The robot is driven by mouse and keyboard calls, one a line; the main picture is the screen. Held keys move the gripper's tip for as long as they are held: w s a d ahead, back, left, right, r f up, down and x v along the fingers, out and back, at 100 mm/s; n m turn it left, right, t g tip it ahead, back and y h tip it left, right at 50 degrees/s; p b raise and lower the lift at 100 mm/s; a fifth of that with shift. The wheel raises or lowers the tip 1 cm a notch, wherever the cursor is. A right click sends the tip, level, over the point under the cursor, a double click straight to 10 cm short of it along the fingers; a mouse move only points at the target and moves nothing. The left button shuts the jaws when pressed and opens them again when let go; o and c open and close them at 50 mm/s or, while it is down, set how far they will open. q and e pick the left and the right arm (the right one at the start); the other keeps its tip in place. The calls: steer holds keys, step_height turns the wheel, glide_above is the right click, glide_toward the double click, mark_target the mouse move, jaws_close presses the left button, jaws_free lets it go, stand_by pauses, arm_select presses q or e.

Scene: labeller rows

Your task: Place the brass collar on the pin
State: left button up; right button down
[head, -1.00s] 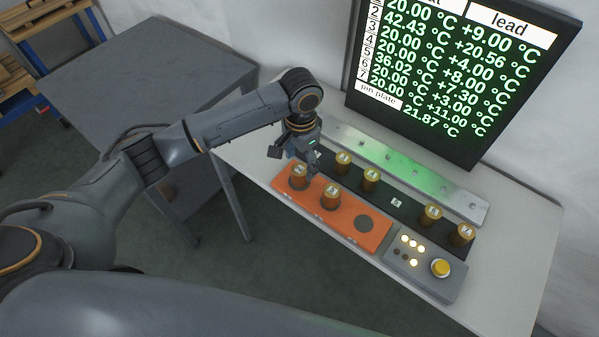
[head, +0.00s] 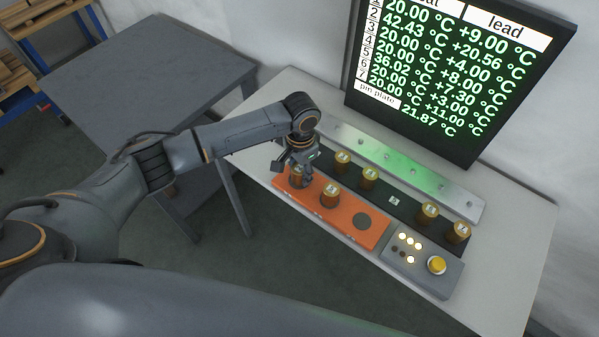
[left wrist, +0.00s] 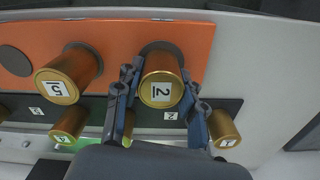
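Brass collars with white number labels stand upright. Collar 2 (left wrist: 160,85) is on the orange plate (head: 290,187), near its left end in the head view. Collar 5 (head: 330,194) stands beside it; it also shows in the left wrist view (left wrist: 68,77). My left gripper (head: 299,181) is lowered over collar 2, with fingers on either side of it in the left wrist view (left wrist: 160,72). They look slightly apart from it; contact is hard to judge. Small pins stand on the metal pin plate (head: 400,165) at the back. My right gripper is not in view.
Several other collars, such as one at the right end (head: 460,232), stand on the dark strip (head: 410,213). A control box (head: 425,272) with a yellow button sits at front right. A temperature screen (head: 450,75) stands behind. A grey table (head: 140,80) is at left.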

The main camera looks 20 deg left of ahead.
arm_select(q)
jaws_close()
steer(key=shift+r, duration=0.1)
